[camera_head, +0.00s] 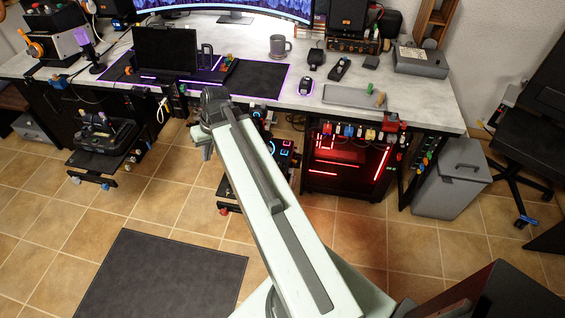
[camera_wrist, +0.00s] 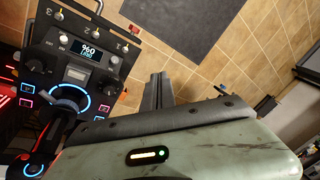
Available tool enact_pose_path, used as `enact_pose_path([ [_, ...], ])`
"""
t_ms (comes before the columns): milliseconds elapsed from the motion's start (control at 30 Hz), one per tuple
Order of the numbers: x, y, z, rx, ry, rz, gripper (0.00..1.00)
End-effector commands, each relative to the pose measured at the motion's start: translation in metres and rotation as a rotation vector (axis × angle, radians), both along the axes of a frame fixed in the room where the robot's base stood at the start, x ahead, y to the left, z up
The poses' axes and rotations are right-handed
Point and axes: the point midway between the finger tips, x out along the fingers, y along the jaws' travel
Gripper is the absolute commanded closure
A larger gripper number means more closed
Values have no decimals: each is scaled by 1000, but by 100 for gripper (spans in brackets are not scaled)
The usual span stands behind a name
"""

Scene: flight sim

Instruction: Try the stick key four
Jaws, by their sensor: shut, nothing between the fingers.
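A dark control panel (camera_wrist: 106,48) fills the left of the wrist view. It has a small lit display (camera_wrist: 90,50), a blue glowing ring (camera_wrist: 70,98) and several small keys lit red or blue. A dark stick-like grip (camera_wrist: 47,140) stands at the lower left; any numbers on its keys are too small to read. In the head view the panel (camera_head: 290,152) is partly hidden behind my arm. My gripper (camera_wrist: 160,77) is shut and empty, to the right of the panel and apart from it. In the head view my gripper (camera_head: 203,143) hangs in front of the desk edge.
The desk (camera_head: 350,75) carries a laptop (camera_head: 165,52), a mug (camera_head: 279,46) and a tray (camera_head: 353,97). A red-lit case (camera_head: 345,165) and a grey bin (camera_head: 452,180) stand below right. A pedal-like unit (camera_head: 100,135) is at left. Tiled floor around the dark mat (camera_head: 165,275) is open.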

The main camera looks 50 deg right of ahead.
Motion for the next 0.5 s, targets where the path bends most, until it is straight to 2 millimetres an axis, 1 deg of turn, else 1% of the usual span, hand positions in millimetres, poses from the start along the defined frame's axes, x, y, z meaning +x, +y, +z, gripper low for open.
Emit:
enact_pose_path([
  [33,2,-38,-31,31,-44,-56,100],
  [67,2,-59,-37,48,-76,-85,100],
  [100,1,-85,-44,70,-117,-123,100],
  [167,-4,-126,-54,93,-181,-181,100],
  [200,-8,-153,-60,106,-224,-219,100],
  [267,-17,-192,-67,118,-287,-273,100],
  [300,-24,-216,-71,122,-324,-307,100],
  [400,-43,-265,-77,125,-406,-378,100],
  [500,-58,-298,-78,121,-463,-426,100],
])
